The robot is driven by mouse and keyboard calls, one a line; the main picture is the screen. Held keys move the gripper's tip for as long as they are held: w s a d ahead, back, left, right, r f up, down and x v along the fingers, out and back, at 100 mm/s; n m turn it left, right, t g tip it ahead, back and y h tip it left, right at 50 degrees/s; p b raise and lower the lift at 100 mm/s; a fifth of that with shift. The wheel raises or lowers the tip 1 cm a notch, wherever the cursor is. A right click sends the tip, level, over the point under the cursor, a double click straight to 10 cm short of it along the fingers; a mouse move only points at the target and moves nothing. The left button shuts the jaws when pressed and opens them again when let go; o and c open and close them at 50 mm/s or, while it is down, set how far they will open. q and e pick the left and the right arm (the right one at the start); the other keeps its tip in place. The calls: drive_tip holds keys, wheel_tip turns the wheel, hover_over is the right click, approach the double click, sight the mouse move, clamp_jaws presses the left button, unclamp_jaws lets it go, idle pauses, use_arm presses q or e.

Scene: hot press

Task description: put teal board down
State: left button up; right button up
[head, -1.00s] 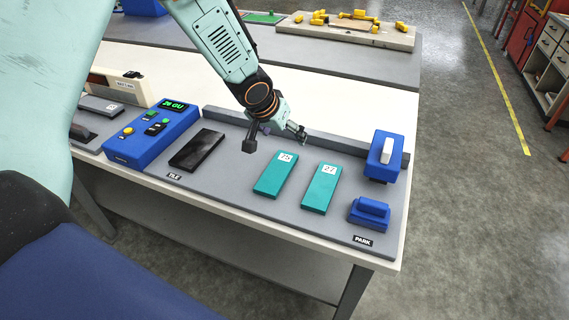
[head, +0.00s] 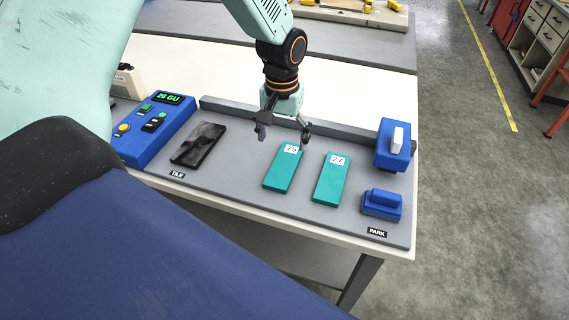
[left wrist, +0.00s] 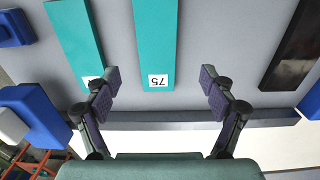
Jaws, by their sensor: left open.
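Two teal boards lie flat side by side on the grey mat (head: 240,177). The teal board labelled 75 (head: 281,173) is on the left and the teal board labelled 27 (head: 331,182) is on the right. My left gripper (head: 284,133) is open and empty, just above the labelled far end of board 75. In the left wrist view, board 75 (left wrist: 155,40) lies between the spread fingers, apart from both, and board 27 (left wrist: 75,35) is left of it, its label partly hidden by a finger. My right gripper is not in view.
A dark tile (head: 199,144) lies left of the boards, beside a blue control box (head: 157,131) reading 26 GU. A blue block with a handle (head: 382,204) and a blue switch box (head: 393,146) stand at right. A grey rail (head: 346,144) runs along the back.

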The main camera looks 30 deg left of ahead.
sight(285, 163)
use_arm(q)
drive_tip(key=shift+s+d+f, duration=0.1)
drive_tip(key=shift+s+f, duration=0.05)
drive_tip(key=shift+f, duration=0.25)
drive_tip(key=f, duration=0.4)
drive_tip(key=w+f, duration=0.1)
drive_tip(key=f, duration=0.1)
drive_tip(key=shift+f, duration=0.4)
drive_tip(key=shift+d, duration=0.15)
drive_tip(key=shift+d+r, duration=0.1)
drive_tip(key=shift+a, duration=0.2)
drive_tip(key=c, duration=0.6)
drive_tip(key=shift+d, duration=0.1)
drive_tip(key=c, duration=0.9)
